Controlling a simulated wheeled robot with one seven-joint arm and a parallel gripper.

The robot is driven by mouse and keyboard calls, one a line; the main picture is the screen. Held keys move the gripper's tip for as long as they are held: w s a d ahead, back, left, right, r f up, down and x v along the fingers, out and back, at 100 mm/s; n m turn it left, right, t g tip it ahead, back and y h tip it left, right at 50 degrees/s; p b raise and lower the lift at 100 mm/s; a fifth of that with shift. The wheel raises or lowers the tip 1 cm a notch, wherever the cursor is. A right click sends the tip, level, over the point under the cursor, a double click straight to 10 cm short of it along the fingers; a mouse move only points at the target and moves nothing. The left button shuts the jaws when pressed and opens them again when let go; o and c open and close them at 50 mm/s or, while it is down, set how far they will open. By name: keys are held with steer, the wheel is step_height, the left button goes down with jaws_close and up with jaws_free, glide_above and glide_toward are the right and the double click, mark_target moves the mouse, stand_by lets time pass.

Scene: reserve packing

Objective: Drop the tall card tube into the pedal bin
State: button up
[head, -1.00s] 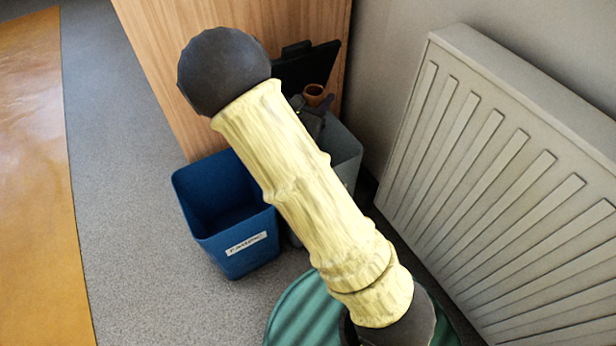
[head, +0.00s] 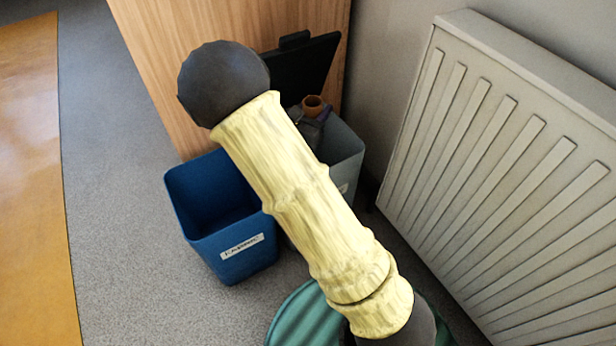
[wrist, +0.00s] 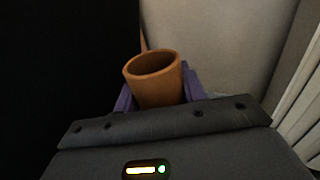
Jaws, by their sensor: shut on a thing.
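The card tube (head: 313,103) is brown and hollow, and only its upper end shows in the head view. My gripper (head: 318,116) is shut on it; in the wrist view its purple fingers (wrist: 158,92) sit on either side of the tube (wrist: 157,85), open end facing the camera. The pedal bin (head: 345,150) is grey, with its black lid (head: 308,68) standing open at the back. In the head view the gripper and tube overlap the bin's mouth. The tube's lower end is hidden, and I cannot tell its height against the rim. My arm covers part of the bin.
A blue open bin (head: 232,245) with a white label stands left of the grey bin. A wooden panel (head: 160,70) rises behind them. A white radiator (head: 500,150) stands along the right wall. Grey floor (head: 120,200) lies clear at left, beside an orange-brown surface (head: 30,180).

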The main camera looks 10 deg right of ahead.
steer(key=shift+f, duration=0.45)
steer(key=o, duration=1)
steer(key=shift+o, duration=0.2)
steer(key=shift+s+r, duration=0.1)
steer(key=p+v, duration=0.7)
steer(key=v, duration=1)
steer(key=shift+p, duration=0.35)
steer(key=shift+s+a, duration=0.1)
steer(key=shift+a, duration=0.1)
steer(key=shift+d, duration=0.1)
